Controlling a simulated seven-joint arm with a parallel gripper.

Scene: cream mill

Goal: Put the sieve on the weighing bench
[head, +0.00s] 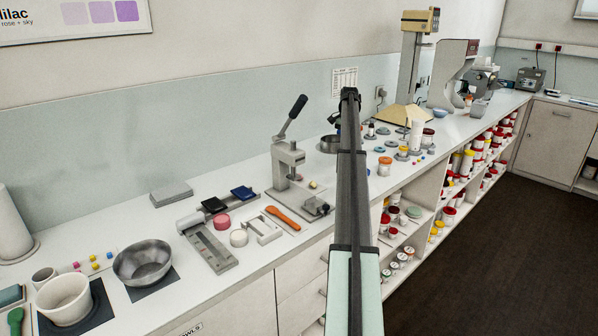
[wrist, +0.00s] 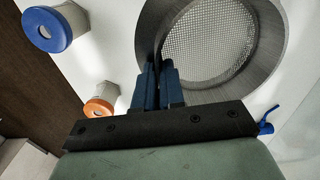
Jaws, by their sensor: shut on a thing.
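The sieve (wrist: 274,48) is a round grey metal frame with a fine mesh, at the upper right of the wrist view. My gripper (wrist: 158,82) is shut on the sieve's rim, its blue fingers on either side of the wall. In the head view, a round grey rim (head: 328,145) that looks like the sieve shows just left of the far end of my arm, over the white counter (head: 345,182). My arm hides part of it. I cannot tell which stretch of counter is the weighing bench, nor how high the sieve is.
A blue-lidded jar (wrist: 54,30) and an orange-lidded jar (wrist: 101,99) stand left of my fingers. A lever press (head: 287,165), a steel bowl (head: 143,262) and a white tub (head: 65,298) stand nearer on the counter. Several jars and machines stand farther right.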

